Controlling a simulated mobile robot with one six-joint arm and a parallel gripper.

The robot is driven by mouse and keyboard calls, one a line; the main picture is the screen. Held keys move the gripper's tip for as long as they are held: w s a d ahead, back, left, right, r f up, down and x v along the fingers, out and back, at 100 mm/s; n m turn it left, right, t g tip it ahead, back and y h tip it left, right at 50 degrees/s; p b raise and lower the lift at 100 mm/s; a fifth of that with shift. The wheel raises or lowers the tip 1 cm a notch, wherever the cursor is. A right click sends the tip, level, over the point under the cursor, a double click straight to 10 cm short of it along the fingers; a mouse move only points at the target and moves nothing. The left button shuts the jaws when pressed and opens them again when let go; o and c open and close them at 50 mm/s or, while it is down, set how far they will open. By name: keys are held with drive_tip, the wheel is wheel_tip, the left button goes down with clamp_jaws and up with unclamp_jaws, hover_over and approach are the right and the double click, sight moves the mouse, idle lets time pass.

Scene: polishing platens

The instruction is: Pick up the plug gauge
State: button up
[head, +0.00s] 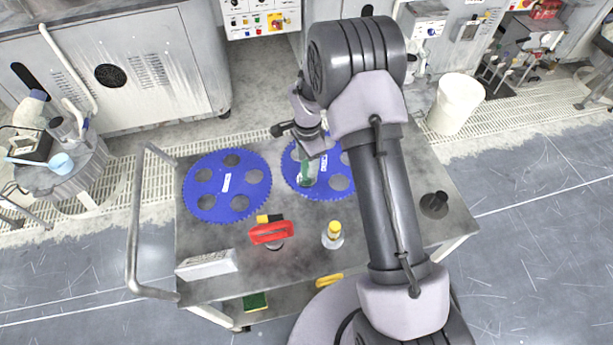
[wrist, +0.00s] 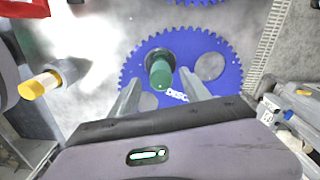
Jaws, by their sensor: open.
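The plug gauge appears to be the green cylinder with a dark collar (wrist: 160,74), standing over the blue toothed disc. In the head view its green body (head: 308,172) shows just below my gripper (head: 314,148), partly hidden by it. In the wrist view my gripper (wrist: 160,84) is open, with one finger on each side of the green cylinder. Gaps show between the cylinder and both fingers, and nothing is held. How far the fingertips are above the disc cannot be told.
The blue disc (head: 343,182) lies on the metal cart top beside a second blue disc (head: 227,187). A red-handled object (head: 268,232), a yellow-capped bottle (head: 333,236) and a white box (head: 207,265) stand nearer the front. A dark cylinder (head: 434,204) is at the right.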

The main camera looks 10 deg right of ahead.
sight(307, 171)
wheel_tip(307, 171, down, 5)
drive_tip(key=shift+w+a+b, duration=0.1)
drive_tip(key=shift+w+b, duration=0.05)
drive_tip(key=shift+b, duration=0.4)
drive_tip(key=shift+r, duration=0.1)
clamp_jaws()
idle(0.8)
